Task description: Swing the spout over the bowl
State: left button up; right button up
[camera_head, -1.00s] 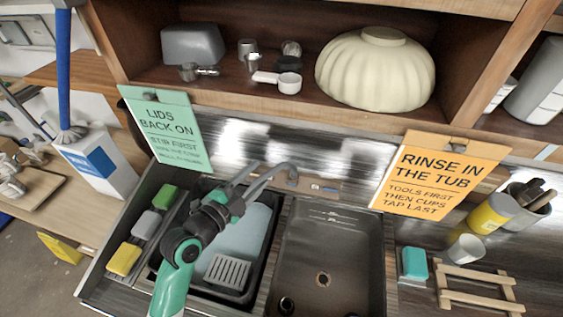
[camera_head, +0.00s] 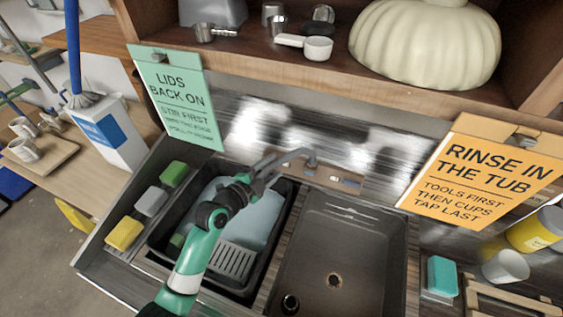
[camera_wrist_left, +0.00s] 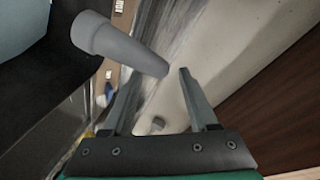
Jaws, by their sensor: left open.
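A grey spout (camera_head: 311,158) rises behind the sink, and its arm points left toward the black tub. The empty steel sink bowl (camera_head: 345,240) lies right of the tub. My left gripper (camera_head: 272,166) is at the spout above the tub's back right part; its fingers overlap the spout's left part. In the left wrist view, a grey tapered tube (camera_wrist_left: 122,45), seemingly the spout, crosses in front of the left finger. Its narrow end lies near the fingertips (camera_wrist_left: 155,75). The fingers are apart, not closed on it. Contact cannot be told. My right gripper is not in view.
The black tub (camera_head: 160,251) holds a pale blue thing and a grey slotted rack. Several sponges stand left of it. A green sign (camera_head: 180,95) and an orange sign (camera_head: 480,180) hang behind. A cream ribbed bowl (camera_head: 425,45) is on the shelf above.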

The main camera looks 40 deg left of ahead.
aim_at(281, 160)
pick_arm(q)
jog(key=x, duration=0.4)
jog(key=shift+w+b, duration=0.35)
jog(key=shift+w, duration=0.05)
grip_shut()
dwell(1.0)
